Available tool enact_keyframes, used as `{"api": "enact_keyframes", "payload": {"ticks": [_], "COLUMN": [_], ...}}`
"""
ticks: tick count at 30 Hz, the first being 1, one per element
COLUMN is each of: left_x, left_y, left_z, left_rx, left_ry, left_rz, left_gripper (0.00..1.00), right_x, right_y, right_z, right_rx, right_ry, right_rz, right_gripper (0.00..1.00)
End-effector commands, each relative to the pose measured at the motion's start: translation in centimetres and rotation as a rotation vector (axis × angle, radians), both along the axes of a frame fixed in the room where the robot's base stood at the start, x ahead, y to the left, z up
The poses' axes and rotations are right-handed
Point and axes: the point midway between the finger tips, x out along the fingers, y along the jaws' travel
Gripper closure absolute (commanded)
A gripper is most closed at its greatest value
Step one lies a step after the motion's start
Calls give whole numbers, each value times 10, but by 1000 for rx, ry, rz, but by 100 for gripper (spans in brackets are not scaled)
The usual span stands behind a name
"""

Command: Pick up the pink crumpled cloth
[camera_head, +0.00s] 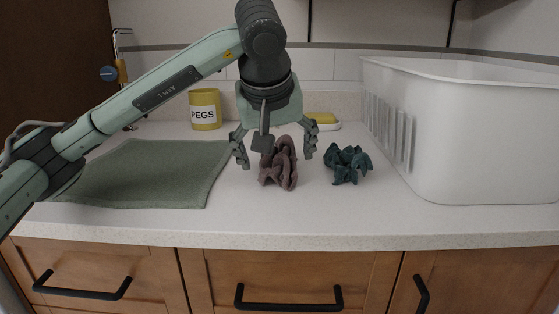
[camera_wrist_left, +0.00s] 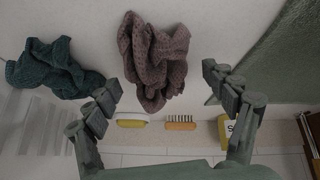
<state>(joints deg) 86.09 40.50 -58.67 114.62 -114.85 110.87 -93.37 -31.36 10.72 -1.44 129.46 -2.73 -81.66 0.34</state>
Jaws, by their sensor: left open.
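The pink crumpled cloth (camera_head: 283,167) sits on the white counter in the head view, a dull mauve bunched shape. My left gripper (camera_head: 274,158) is open above it, with one finger on each side of the cloth and its top partly hidden by the wrist. In the left wrist view the cloth (camera_wrist_left: 152,62) lies ahead, in the gap between the open fingers (camera_wrist_left: 163,92). The fingers appear apart from the cloth. My right gripper shows in neither view.
A teal crumpled cloth (camera_head: 348,165) lies just right of the pink one. A large white basket (camera_head: 487,150) stands at the right. A green mat (camera_head: 150,175) covers the left counter. A yellow PEGS pot (camera_head: 205,110) and a yellow-topped dish (camera_head: 324,120) stand behind.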

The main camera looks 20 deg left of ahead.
Motion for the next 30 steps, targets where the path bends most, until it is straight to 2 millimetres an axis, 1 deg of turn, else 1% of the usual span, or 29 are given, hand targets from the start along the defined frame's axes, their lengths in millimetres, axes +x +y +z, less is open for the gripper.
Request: {"api": "enact_keyframes", "payload": {"ticks": [1,3,9,11,22,30], "left_x": [2,4,4,4,4,4], "left_y": [1,1,1,1,1,1], "left_z": [-4,-6,-6,-6,-6,-5], "left_rx": [0,0,-1,-1,-1,-2], "left_ry": [1,0,0,0,0,-1], "left_rz": [0,0,-1,-1,-1,0], "left_gripper": [16,16,16,22,68,69], "right_x": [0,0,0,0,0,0], "right_y": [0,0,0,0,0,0], "right_z": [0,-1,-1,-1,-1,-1], "right_rx": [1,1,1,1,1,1], "right_ry": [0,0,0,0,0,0], "right_rz": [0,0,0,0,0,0], "right_gripper": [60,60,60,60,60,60]}}
